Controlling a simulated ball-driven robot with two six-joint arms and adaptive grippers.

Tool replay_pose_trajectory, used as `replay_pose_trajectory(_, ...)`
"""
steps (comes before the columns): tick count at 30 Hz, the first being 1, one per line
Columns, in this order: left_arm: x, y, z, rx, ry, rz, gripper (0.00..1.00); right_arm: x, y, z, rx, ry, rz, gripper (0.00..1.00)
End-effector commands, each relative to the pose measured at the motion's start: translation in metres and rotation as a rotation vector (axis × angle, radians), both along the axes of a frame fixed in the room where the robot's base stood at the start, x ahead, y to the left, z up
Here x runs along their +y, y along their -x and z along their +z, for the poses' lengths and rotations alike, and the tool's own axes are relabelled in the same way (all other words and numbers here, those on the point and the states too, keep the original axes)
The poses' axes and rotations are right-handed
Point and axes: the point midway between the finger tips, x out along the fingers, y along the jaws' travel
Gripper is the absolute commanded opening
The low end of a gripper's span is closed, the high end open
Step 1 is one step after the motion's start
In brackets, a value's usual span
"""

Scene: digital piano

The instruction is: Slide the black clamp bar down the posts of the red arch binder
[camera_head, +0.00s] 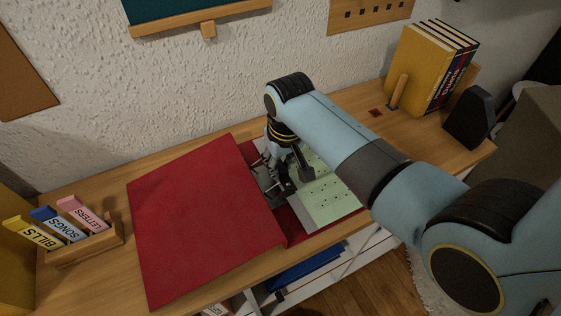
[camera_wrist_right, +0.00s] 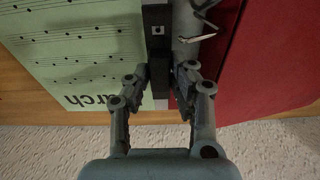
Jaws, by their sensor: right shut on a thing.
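The red arch binder (camera_head: 205,222) lies open on the wooden desk, its bare cover to the left. Green music sheets (camera_head: 335,203) lie on its right side and also show in the wrist view (camera_wrist_right: 75,50). The black clamp bar (camera_wrist_right: 157,18) runs along the sheets' edge in the wrist view, beside the grey metal arch mechanism (camera_wrist_right: 187,22). My right gripper (camera_head: 275,194) reaches down over the binder's middle. In the wrist view its fingers (camera_wrist_right: 162,75) are shut on the bar. The fingers hide part of the bar, and I cannot tell its height on the posts. My left gripper is not in view.
A wooden holder (camera_head: 90,246) with labelled tabs stands at the left. Books (camera_head: 420,68) and a dark speaker-like block (camera_head: 470,118) stand at the back right. The wall (camera_head: 190,80) is close behind the desk. Bare desk (camera_head: 375,135) lies behind my right arm.

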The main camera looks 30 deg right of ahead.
Motion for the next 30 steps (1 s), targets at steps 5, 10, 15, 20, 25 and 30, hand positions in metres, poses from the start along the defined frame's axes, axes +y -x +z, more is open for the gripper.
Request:
replay_pose_trajectory(5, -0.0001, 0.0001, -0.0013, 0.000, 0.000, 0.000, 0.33, -0.0001, -0.0001, -0.0023, 0.000, 0.000, 0.000, 0.00)
replay_pose_trajectory(10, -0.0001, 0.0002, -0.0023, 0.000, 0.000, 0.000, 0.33, -0.0002, -0.0001, -0.0042, 0.000, 0.000, 0.000, 0.00)
replay_pose_trajectory(15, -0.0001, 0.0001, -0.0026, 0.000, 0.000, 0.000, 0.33, -0.0002, -0.0001, -0.0049, 0.000, 0.000, 0.000, 0.00)
replay_pose_trajectory(20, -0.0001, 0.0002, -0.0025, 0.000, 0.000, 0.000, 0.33, -0.0002, -0.0001, -0.0048, 0.000, 0.000, 0.000, 0.00)
replay_pose_trajectory(25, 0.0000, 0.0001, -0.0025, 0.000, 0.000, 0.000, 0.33, -0.0002, -0.0001, -0.0048, 0.000, 0.000, 0.000, 0.42)
replay_pose_trajectory(30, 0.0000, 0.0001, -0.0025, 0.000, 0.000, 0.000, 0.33, -0.0001, 0.0000, -0.0050, 0.000, 0.000, 0.000, 0.48)
